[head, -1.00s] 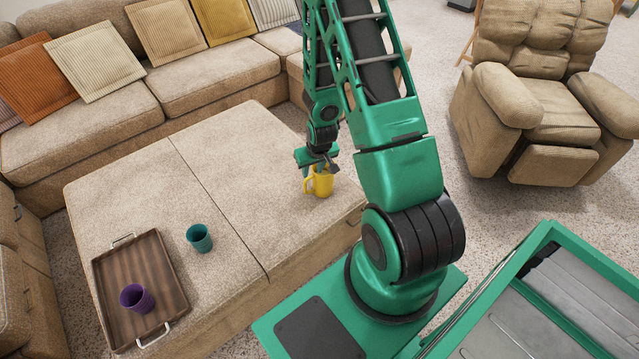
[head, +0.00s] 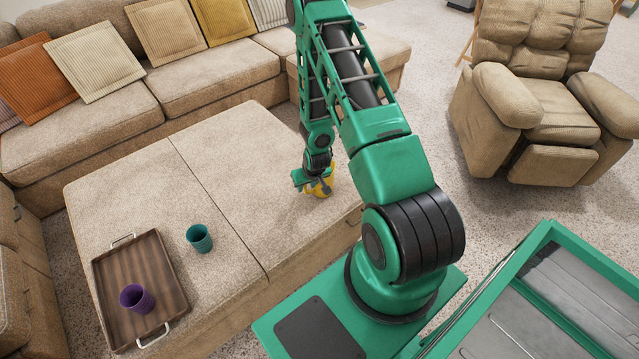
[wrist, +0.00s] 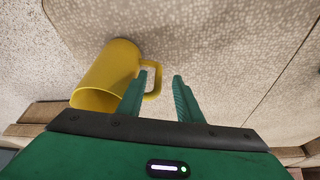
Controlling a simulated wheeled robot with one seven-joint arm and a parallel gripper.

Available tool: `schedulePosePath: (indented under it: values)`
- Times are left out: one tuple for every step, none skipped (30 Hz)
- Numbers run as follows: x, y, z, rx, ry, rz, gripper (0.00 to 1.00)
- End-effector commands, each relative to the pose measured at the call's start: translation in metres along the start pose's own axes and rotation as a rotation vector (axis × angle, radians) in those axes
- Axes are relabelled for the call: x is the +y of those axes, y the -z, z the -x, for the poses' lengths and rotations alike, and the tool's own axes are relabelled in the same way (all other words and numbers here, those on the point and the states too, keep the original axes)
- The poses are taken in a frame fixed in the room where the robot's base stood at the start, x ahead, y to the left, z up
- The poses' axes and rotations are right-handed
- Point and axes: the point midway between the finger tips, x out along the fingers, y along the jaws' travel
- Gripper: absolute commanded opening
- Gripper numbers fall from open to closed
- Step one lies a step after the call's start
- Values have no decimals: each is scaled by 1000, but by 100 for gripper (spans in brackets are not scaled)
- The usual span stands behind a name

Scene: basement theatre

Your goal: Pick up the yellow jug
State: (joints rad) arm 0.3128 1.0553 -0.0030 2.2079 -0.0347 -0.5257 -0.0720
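The yellow jug (head: 328,184) stands on the beige ottoman (head: 235,165) near its right edge, partly hidden by my gripper in the head view. In the wrist view the jug (wrist: 105,75) is at the left, with its handle (wrist: 153,80) pointing right. My gripper (wrist: 164,75) is open, its two green fingers apart. The left finger overlaps the jug's handle in the picture, and part of the handle shows between the fingers. I cannot tell whether the finger touches it.
A teal cup (head: 199,238) stands on the ottoman. A brown tray (head: 160,262) holding a purple cup (head: 137,298) lies to its left. A beige sofa (head: 205,75) is behind, and an armchair (head: 545,110) is at the right. The ottoman's middle is clear.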

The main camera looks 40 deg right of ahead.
Motion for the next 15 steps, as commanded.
schedulePosePath:
  values:
    - [1,1,-9,-1,0,-1,33]
    - [1,2,-13,-1,0,-1,33]
    - [2,4,-19,0,0,-1,33]
    - [2,4,-23,-1,0,-1,33]
    - [2,3,-27,-1,0,0,33]
    - [2,4,-31,0,0,0,33]
    - [2,4,-34,-1,0,0,33]
    - [2,3,-36,-1,0,0,33]
    - [2,4,-39,-1,0,0,33]
    - [2,4,-40,0,0,0,33]
    - [2,4,-41,0,-1,0,33]
    - [2,4,-41,0,-1,0,33]
    - [2,4,-41,1,-1,0,33]
    - [2,4,-41,0,-1,0,33]
    - [2,4,-41,0,0,0,33]
